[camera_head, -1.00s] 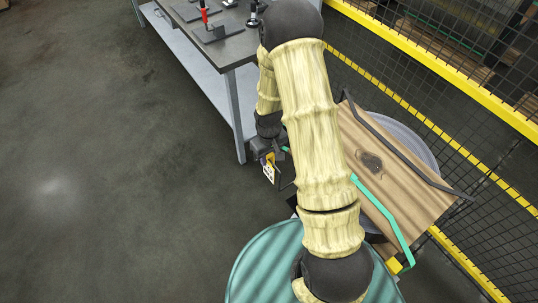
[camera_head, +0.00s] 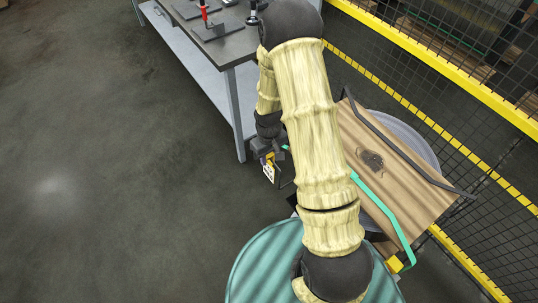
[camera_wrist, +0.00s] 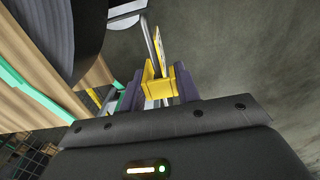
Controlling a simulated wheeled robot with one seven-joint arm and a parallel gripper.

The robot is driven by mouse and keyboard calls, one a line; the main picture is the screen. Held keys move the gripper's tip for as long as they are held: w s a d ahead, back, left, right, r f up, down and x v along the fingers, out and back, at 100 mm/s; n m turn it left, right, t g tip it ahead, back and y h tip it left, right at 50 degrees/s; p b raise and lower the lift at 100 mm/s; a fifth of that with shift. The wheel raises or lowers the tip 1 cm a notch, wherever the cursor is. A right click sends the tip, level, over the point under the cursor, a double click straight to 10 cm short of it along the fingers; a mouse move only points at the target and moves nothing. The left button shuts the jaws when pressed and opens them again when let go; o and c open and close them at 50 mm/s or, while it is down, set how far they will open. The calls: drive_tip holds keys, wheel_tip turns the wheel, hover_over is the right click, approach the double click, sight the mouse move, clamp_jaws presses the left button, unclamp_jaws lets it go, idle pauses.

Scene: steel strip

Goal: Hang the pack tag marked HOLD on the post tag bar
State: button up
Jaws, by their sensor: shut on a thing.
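My gripper (camera_head: 266,155) is low beside the workbench, left of the wooden board. In the wrist view its purple fingers (camera_wrist: 154,92) are shut on a yellow block-like piece of the tag (camera_wrist: 159,48), which sticks out beyond the fingertips and is seen nearly edge-on. In the head view the tag (camera_head: 268,172) is a small white and yellow plate hanging below the gripper. Its marking is too small to read. A thin grey bar (camera_wrist: 149,38) runs close beside the tag in the wrist view. I cannot tell whether it is the post tag bar or whether they touch.
A workbench (camera_head: 237,50) with fixtures and a red-handled tool stands at the back. A wooden board (camera_head: 385,165) with dark and green rails lies at right over a grey round surface. A teal drum top (camera_head: 255,270) is in front. Yellow-framed mesh fencing (camera_head: 450,80) bounds the right. Open floor lies left.

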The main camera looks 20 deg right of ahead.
drive_tip(key=shift+f, duration=0.4)
drive_tip(key=o, duration=1.1)
drive_tip(key=shift+c, duration=0.2)
drive_tip(key=shift+r, duration=0.1)
wheel_tip(320, 180, up, 17)
drive_tip(key=b, duration=0.2)
drive_tip(key=shift+r, duration=0.15)
drive_tip(key=s+r+m+t, duration=0.2)
drive_tip(key=s+r+m, duration=0.1)
drive_tip(key=s, duration=1)
drive_tip(key=shift+a+m+t, duration=0.25)
drive_tip(key=shift+m+t, duration=0.05)
